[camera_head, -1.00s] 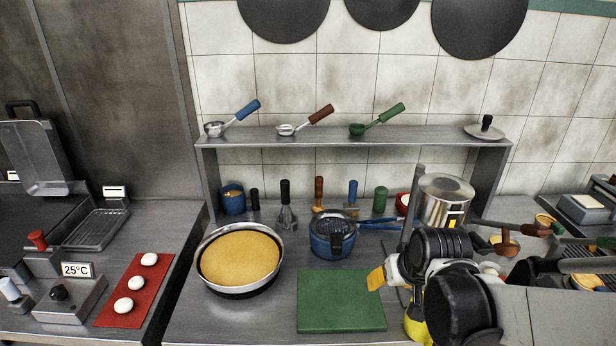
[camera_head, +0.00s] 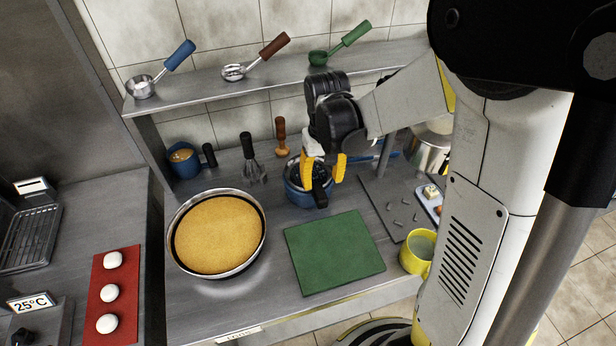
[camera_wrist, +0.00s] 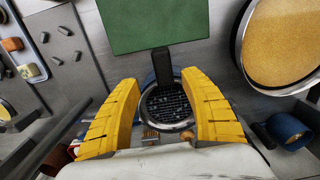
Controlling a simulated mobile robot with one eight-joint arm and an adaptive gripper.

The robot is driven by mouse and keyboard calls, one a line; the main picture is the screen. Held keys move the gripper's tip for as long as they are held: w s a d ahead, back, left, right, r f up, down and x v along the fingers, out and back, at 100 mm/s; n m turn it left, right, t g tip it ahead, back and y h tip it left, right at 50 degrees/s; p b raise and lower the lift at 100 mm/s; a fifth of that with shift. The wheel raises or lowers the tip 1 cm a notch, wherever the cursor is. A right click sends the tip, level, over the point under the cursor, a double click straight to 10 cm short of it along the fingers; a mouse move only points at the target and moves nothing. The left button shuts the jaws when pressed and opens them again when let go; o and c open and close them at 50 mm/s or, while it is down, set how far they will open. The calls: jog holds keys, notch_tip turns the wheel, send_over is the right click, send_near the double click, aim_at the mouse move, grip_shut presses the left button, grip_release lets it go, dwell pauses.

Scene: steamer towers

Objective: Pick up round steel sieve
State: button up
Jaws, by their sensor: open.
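The round steel sieve lies on top of a blue pot (camera_head: 303,196). In the head view the gripper hides most of the sieve. I cannot tell whether the fingers touch it.
A green board (camera_head: 334,252) lies in front, and a wide steel pan with yellow filling (camera_head: 262,218) stands left. A yellow cup (camera_head: 413,262) stands right.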

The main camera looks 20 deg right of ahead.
aim_at(318, 189)
jog(key=f, duration=0.1)
jog(key=f+b, duration=0.1)
jog(key=f, duration=0.1)
jog(key=f+b, duration=0.1)
jog(key=f, duration=0.1)
jog(key=shift+w+a+f, duration=0.1)
jog(key=shift+w+a, duration=0.2)
grip_shut()
